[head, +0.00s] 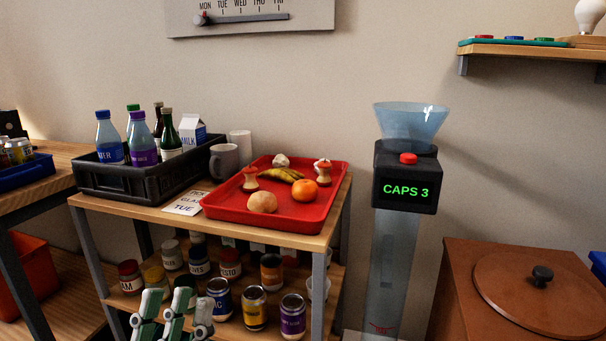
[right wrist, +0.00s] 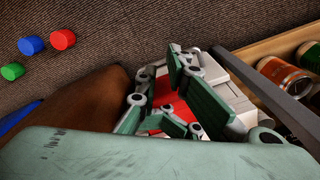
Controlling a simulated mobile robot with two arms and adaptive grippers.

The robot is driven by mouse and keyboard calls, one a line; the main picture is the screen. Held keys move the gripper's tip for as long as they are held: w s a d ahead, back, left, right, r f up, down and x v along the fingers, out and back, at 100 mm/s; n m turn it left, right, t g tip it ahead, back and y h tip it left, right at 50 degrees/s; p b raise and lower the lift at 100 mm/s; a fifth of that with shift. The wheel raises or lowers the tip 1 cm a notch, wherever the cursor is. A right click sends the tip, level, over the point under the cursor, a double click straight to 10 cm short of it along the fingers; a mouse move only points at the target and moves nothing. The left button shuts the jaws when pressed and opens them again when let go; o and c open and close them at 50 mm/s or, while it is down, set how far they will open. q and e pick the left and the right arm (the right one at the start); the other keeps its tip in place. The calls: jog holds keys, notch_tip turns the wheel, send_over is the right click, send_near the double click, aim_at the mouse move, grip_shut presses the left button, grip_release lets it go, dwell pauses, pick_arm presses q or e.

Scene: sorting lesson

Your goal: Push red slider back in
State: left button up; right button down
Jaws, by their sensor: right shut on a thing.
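The red slider (right wrist: 172,97) shows in the right wrist view as a red patch at a white housing (right wrist: 216,70). My right gripper (right wrist: 168,112) is shut on it, with its green finger links around it; they hide much of the slider. The head view does not show my right gripper. A clear tube (head: 392,265) with a black "CAPS 3" box (head: 405,194) and a funnel stands at centre right in the head view; something red shows low inside it. My left gripper (head: 177,308) is at the bottom left of the head view, before the lower shelf; its jaw opening is unclear.
A shelf cart (head: 335,205) carries a red tray (head: 225,212) of food scraps and a black crate (head: 95,183) of bottles. Jars and cans stand below. A brown lidded bin (head: 460,290) is right of the tube. Blue, red and green caps (right wrist: 62,39) lie on the carpet.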

pick_arm(q)
jog(key=w+f+g+y+p, duration=0.2)
jog(key=w+f+g, duration=0.25)
jog(key=f, duration=0.45)
jog(key=w+f+g+y+p, duration=0.2)
jog(key=w+f+g, duration=0.1)
jog(key=f+g, duration=0.4)
jog(key=s+a+f+g+y+p, duration=0.1)
jog(key=s+a+f+g+p, duration=0.2)
jog(key=s+f+g, duration=0.3)
jog(key=s+a+f+n+g+y+p, duration=0.1)
jog(key=s+a+f+g+y+p, duration=0.1)
jog(key=s+f+g, duration=0.4)
jog(key=shift+s+a+f+y+p, duration=0.45)
jog(key=shift+s+a+f, duration=0.7)
jog(key=shift+s+f, duration=1.45)
jog(key=shift+s+r, duration=0.35)
jog(key=shift+r, duration=0.05)
